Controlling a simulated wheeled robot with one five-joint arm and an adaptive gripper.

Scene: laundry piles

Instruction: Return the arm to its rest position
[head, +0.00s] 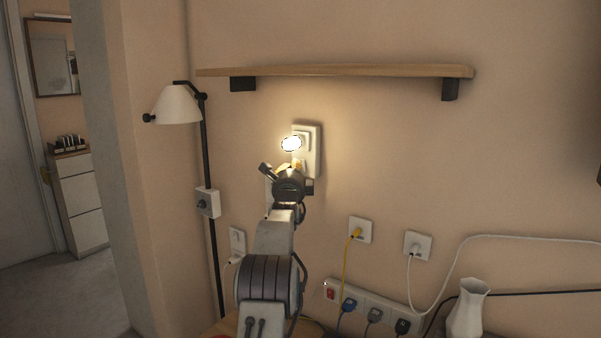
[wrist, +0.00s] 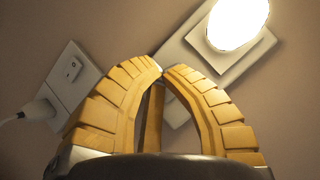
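My arm (head: 272,243) is raised and reaches up toward the wall in the middle of the head view. My gripper (head: 297,165) is at its end, just below a glowing bulb-like light (head: 291,144) in front of a white wall plate (head: 315,150). In the wrist view the two yellow ribbed fingers of my gripper (wrist: 162,70) curve together and meet at the tips, with nothing seen between them. The light (wrist: 238,22) is up and right of the tips there, apart from them.
A wooden shelf (head: 340,71) is above the arm. A floor lamp (head: 177,105) stands to the left. Sockets (head: 360,230), a power strip (head: 370,303) with cables and a white vase (head: 467,310) are at lower right. A wall switch (wrist: 74,68) shows in the wrist view.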

